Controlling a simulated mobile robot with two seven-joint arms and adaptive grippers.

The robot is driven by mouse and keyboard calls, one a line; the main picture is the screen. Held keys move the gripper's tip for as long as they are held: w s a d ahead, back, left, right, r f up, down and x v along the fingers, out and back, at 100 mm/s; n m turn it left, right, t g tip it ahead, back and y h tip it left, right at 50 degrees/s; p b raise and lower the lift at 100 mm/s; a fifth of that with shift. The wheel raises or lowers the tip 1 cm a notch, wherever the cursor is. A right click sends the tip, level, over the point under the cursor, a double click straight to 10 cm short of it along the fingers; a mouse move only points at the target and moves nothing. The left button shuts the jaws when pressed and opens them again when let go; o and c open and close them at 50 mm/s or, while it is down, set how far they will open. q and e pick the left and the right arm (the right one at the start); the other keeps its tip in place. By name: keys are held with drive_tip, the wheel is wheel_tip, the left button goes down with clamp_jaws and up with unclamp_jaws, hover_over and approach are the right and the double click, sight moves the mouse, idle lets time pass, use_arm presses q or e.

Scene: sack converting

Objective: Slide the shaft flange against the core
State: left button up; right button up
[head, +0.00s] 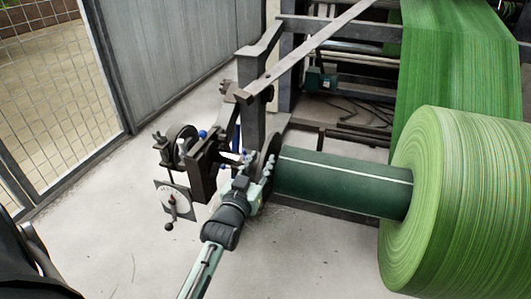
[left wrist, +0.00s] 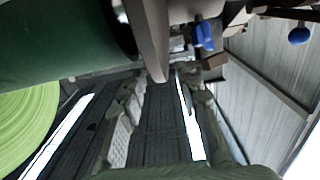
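The core (head: 335,181) is a dark green tube with a pale line along it, sticking out left from the big green roll. The shaft flange (head: 268,152) is a dark disc at the core's left end; I cannot tell whether they touch. In the left wrist view the flange (left wrist: 149,35) is a grey-brown plate beside the core (left wrist: 55,42). My left gripper (head: 257,184) is at the flange's lower edge. In the left wrist view its fingers (left wrist: 159,82) are apart, with the flange's edge between their tips. My right gripper is not in view.
The green roll (head: 461,205) fills the right. A bracket with a white dial (head: 174,202) stands left of the flange. A blue knob (left wrist: 204,36) is near the flange. A steel bar (head: 310,50) runs above. The floor at front is clear.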

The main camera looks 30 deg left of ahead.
use_arm(q)
drive_tip(key=v, duration=0.6)
drive_tip(key=shift+s, duration=0.2)
drive_tip(key=shift+d, duration=0.1)
